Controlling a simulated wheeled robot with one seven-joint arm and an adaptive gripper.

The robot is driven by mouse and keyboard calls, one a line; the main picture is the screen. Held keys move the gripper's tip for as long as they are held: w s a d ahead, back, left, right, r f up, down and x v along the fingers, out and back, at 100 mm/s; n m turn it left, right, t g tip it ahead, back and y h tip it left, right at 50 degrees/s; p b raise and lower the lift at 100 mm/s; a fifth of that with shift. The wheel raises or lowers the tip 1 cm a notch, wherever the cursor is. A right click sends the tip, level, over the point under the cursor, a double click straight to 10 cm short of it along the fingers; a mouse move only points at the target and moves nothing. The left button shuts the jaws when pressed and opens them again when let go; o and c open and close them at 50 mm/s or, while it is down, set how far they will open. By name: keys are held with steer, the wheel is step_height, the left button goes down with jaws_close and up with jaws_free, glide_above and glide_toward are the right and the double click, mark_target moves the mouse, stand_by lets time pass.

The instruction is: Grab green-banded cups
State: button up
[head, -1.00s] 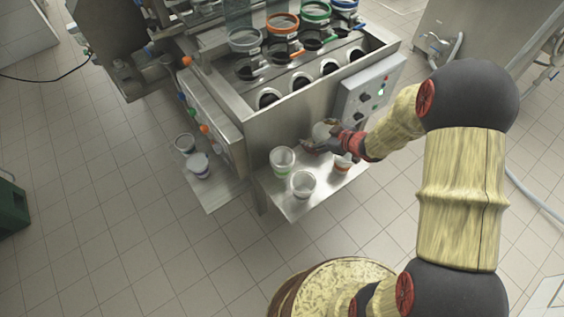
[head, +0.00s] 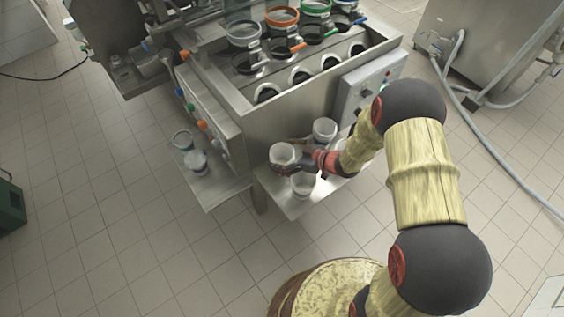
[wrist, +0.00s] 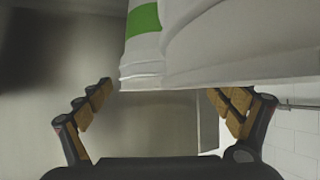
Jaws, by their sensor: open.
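A white cup (head: 282,153) stands at the left of the small front shelf. My gripper (head: 288,168) is open beside it, reaching in from the right. In the wrist view a green band (wrist: 143,20) shows on a white cup surface, with another pale cup surface (wrist: 235,40) close in front. The spread fingers (wrist: 165,106) show at both sides below them; contact is unclear. Bands are mostly hidden in the head view.
The steel filler machine (head: 290,122) rises directly behind the shelf (head: 290,207). Its control box (head: 358,92) is near my arm. Two more cups stand on the left side shelf (head: 222,192). The tiled floor in front is clear.

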steer(key=shift+w+a, duration=0.1)
steer(key=shift+a, duration=0.05)
steer(key=shift+c, duration=1)
steer(key=c, duration=0.9)
